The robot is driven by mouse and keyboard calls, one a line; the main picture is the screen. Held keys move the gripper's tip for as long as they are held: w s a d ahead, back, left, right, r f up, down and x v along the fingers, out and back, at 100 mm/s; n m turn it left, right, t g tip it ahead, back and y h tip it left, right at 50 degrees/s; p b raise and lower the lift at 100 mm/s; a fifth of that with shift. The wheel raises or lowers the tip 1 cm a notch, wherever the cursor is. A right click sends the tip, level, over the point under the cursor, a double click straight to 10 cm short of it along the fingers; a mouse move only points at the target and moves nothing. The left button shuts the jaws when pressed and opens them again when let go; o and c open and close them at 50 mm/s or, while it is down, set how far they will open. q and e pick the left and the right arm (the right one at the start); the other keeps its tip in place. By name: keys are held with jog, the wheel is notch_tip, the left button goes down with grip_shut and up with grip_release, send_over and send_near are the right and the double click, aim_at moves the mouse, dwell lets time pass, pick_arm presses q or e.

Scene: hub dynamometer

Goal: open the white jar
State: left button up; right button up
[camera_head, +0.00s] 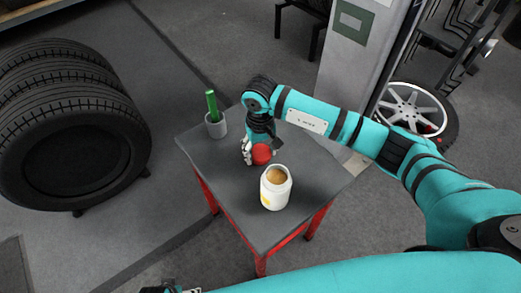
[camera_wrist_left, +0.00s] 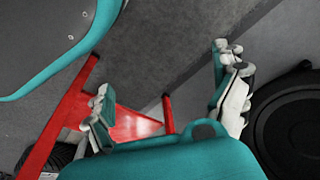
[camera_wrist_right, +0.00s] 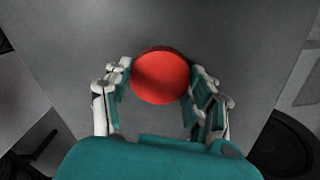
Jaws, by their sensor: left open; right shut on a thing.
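The white jar (camera_head: 274,195) stands upright on the small table, with its top open and brown contents showing. A round red lid (camera_head: 262,154) is apart from the jar, just behind it and to its left. My right gripper (camera_head: 255,152) is shut on the lid, close over the table; I cannot tell whether the lid touches the tabletop. The right wrist view shows the red lid (camera_wrist_right: 161,76) between the fingers. My left gripper (camera_wrist_left: 165,98) is open and empty in the left wrist view, low beside the table. The jar does not show in either wrist view.
The table (camera_head: 235,205) has a dark top and red legs. A grey cup (camera_head: 216,125) with a green item (camera_head: 211,104) stands at its back left corner. Stacked tyres (camera_head: 75,145) stand to the left. The tabletop right of the jar is clear.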

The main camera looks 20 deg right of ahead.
pick_arm(q)
jog(key=shift+w+r, duration=0.15)
jog(key=shift+r, duration=0.1)
pick_arm(e)
jog(key=shift+f, duration=0.1)
jog(key=o, duration=1.3)
pick_arm(q)
jog(key=shift+w+r, duration=0.3)
jog(key=shift+r, duration=0.1)
